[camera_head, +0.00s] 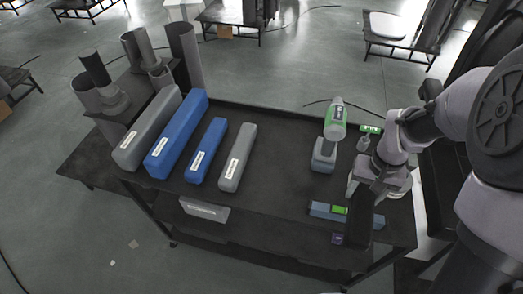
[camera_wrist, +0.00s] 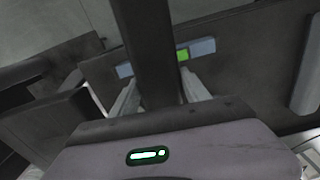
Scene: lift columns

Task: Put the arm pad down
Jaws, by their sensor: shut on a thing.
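My gripper (camera_head: 366,190) is above the right end of the dark table (camera_head: 270,185). It is shut on a long dark pad (camera_head: 358,225), which I take as the arm pad. The pad reaches down from the gripper and hides part of a blue-grey bar with a green block. In the wrist view the pad (camera_wrist: 152,50) stands between the two pale fingers of my gripper (camera_wrist: 160,92). I cannot tell whether its lower end touches the table.
The blue-grey bar (camera_head: 321,210) lies close by the pad. Blue and grey long pads (camera_head: 176,135) lie on the left. The table's middle is clear.

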